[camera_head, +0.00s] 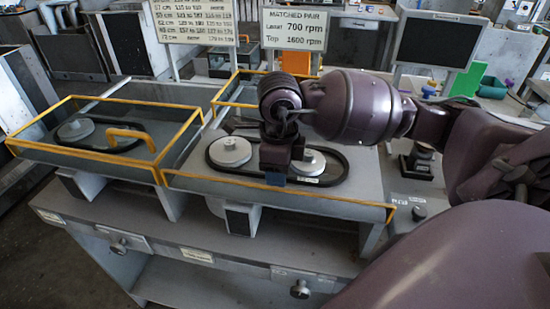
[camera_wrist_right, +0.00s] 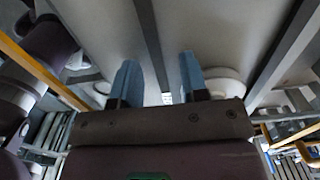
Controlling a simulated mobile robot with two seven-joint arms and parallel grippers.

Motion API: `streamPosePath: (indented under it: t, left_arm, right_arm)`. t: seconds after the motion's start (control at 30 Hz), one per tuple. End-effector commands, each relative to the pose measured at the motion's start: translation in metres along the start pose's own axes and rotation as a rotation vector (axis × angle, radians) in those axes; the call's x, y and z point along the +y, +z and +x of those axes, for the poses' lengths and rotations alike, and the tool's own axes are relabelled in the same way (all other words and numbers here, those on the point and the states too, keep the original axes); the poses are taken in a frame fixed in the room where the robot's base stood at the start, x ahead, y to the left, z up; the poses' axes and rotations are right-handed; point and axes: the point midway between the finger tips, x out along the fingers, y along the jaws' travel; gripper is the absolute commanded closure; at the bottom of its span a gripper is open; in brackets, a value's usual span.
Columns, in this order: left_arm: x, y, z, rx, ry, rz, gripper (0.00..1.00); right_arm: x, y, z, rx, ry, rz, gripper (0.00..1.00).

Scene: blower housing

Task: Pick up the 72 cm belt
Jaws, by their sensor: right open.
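A black belt (camera_head: 217,167) runs as a long loop around a left white pulley (camera_head: 230,152) and a right white pulley (camera_head: 308,162) in the middle open housing. A small white tag (camera_head: 304,180) is on its near side; I cannot read a length on it. My right gripper (camera_head: 276,178) is over the belt between the two pulleys and hides part of it. In the right wrist view the right gripper (camera_wrist_right: 158,78) is open, with a dark strip running between its blue fingertips. Whether the fingers touch the belt is unclear. My left gripper is out of view.
A left housing (camera_head: 165,135) with a yellow rim holds another belt and pulley under a clear cover with a yellow handle (camera_head: 125,136). Signs (camera_head: 293,30) and a dark screen (camera_head: 440,40) stand behind. A yellow edge (camera_head: 280,192) borders the housing's front.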

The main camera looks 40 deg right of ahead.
Motion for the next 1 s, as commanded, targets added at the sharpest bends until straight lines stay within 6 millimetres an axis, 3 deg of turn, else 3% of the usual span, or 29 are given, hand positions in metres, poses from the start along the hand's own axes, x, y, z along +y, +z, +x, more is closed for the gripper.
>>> streamPosePath:
  t: [0.13,0.4,0.77,1.0]
  left_arm:
    - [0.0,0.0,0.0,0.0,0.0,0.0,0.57]
    - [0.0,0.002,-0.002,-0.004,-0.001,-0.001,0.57]
    - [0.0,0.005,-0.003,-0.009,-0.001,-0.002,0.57]
    - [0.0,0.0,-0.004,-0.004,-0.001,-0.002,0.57]
  right_arm:
    - [0.0,0.0,0.0,0.0,0.0,0.0,0.61]
    - [0.0,0.0,-0.001,0.0,0.0,0.0,1.0]
    - [0.0,0.0,-0.003,-0.001,-0.001,0.001,1.0]
    - [-0.001,0.001,-0.035,-0.004,-0.005,-0.001,1.0]
